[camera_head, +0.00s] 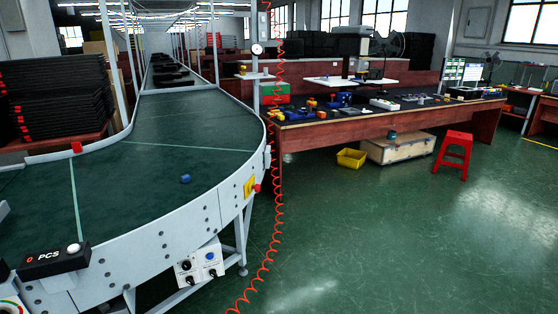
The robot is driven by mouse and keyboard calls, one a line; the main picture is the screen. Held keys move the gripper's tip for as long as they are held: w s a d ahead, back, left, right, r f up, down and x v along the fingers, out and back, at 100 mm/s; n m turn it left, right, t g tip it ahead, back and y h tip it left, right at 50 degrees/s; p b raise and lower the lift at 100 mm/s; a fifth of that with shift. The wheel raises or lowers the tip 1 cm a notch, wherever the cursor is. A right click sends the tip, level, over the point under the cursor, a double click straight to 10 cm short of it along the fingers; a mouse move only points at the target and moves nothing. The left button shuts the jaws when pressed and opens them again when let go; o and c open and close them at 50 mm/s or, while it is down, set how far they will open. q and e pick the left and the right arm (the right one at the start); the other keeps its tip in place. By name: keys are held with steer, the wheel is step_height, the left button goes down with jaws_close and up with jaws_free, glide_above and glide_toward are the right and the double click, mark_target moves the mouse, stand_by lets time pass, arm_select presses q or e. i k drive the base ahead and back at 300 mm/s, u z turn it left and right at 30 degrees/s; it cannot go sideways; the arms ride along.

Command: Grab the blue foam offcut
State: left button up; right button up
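A small blue piece (185,179), which looks like the blue foam offcut, lies alone on the dark green belt of the curved conveyor (150,160). It sits towards the belt's near right side, inside the grey metal side wall (165,238). It is too small in the picture to make out its texture. Neither of my grippers shows in the head view.
A counter box marked "0 PCS" (55,260) stands at the conveyor's near left edge. A red coiled hose (272,215) hangs right of the conveyor. A long workbench (370,120), a yellow bin (351,158) and a red stool (455,150) stand beyond. The floor at right is clear.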

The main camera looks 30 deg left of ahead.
mark_target(186, 179)
steer(key=u, duration=0.5)
steer(key=i, duration=2.15)
steer(key=u, duration=2.1)
steer(key=i, duration=0.9)
steer(key=u, duration=0.8)
